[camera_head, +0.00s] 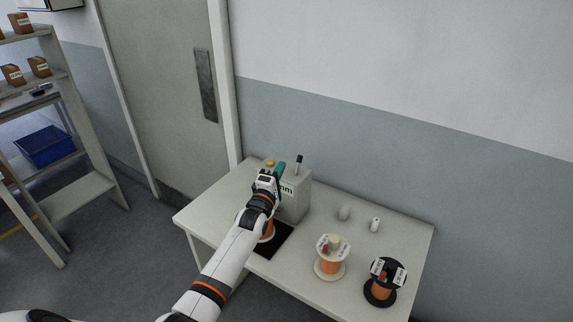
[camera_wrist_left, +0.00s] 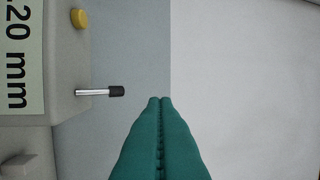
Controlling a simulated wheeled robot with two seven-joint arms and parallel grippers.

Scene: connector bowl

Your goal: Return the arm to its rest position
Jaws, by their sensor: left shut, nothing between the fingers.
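My left arm reaches in from the bottom left of the head view, over the table (camera_head: 215,207). Its gripper (camera_head: 280,168), with green fingers, is at the top of the grey box-shaped machine (camera_head: 296,203). In the left wrist view the two green fingers (camera_wrist_left: 160,100) are pressed together with nothing between them. The machine (camera_wrist_left: 62,105) shows at the left there, with a label reading "20 mm", a yellow button (camera_wrist_left: 79,18) and a black-tipped lever (camera_wrist_left: 116,91). The fingertips appear apart from the lever. My right gripper is not in view.
A white-flanged spool (camera_head: 331,268) and a black-flanged spool (camera_head: 380,291) stand at the table's front right. Two small white cylinders stand behind them, one of them here (camera_head: 375,225). An orange spool (camera_head: 267,231) by a black mat is partly hidden by my arm. A shelf (camera_head: 88,190) stands left.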

